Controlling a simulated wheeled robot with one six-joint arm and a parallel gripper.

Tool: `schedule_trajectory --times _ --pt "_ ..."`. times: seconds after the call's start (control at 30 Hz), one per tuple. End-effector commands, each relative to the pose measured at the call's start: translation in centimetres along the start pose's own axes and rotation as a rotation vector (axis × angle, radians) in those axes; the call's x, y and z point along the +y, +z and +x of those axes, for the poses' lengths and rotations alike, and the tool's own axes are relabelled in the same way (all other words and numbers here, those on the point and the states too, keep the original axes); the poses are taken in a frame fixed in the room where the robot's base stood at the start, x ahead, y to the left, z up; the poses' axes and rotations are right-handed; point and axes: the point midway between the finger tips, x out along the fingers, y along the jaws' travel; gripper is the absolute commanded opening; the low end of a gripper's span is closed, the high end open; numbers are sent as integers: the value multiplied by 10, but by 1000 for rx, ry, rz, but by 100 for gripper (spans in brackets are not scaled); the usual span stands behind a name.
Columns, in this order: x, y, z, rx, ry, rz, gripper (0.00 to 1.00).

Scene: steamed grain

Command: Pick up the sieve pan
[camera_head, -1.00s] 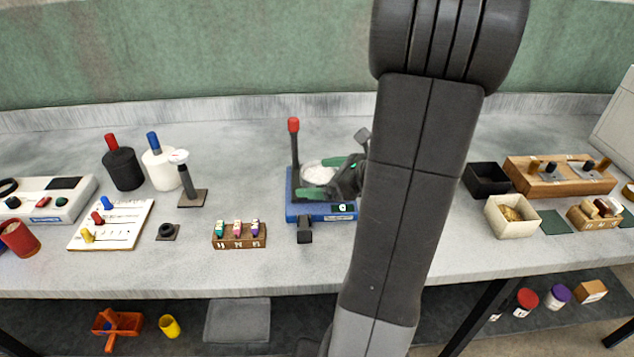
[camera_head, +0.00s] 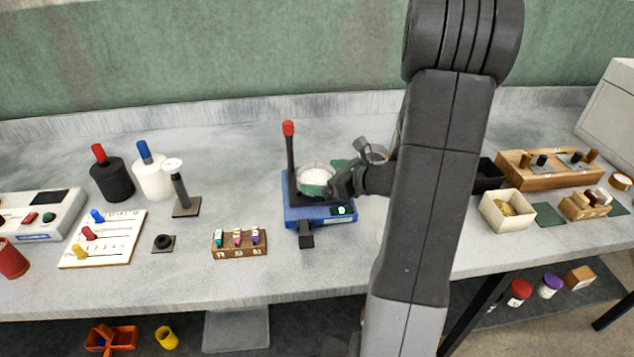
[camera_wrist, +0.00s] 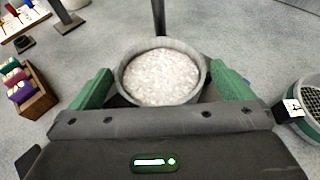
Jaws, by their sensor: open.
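A round grey pan of white grains (camera_wrist: 160,76) sits between my gripper's green fingers in the wrist view. In the head view this pan (camera_head: 316,176) is on a blue device (camera_head: 312,215) with a red-topped post (camera_head: 289,150). My gripper (camera_head: 328,177) is open, one finger on either side of the pan; I cannot tell whether they touch it. A round thing with dark mesh (camera_wrist: 314,102), which looks like a sieve, is cut off at the wrist view's right edge. I cannot tell for certain which is the sieve pan.
A rack with coloured pieces (camera_head: 239,243) stands left of the blue device. A small stand (camera_head: 184,198) and black and white bottles (camera_head: 113,180) are farther left. A cream box (camera_head: 508,212) and a wooden block (camera_head: 545,173) stand at right. Open bench lies between.

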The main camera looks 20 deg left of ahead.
Motion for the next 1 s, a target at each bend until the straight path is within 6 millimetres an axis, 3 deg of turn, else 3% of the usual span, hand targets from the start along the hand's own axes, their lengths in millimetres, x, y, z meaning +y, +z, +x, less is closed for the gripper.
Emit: schedule_trajectory --times 0.3,0.7,1.0 --pt "0 0 8 1 -1 0 100" --pt "0 0 8 0 -1 0 27" --pt "0 7 5 -1 -1 -3 27"
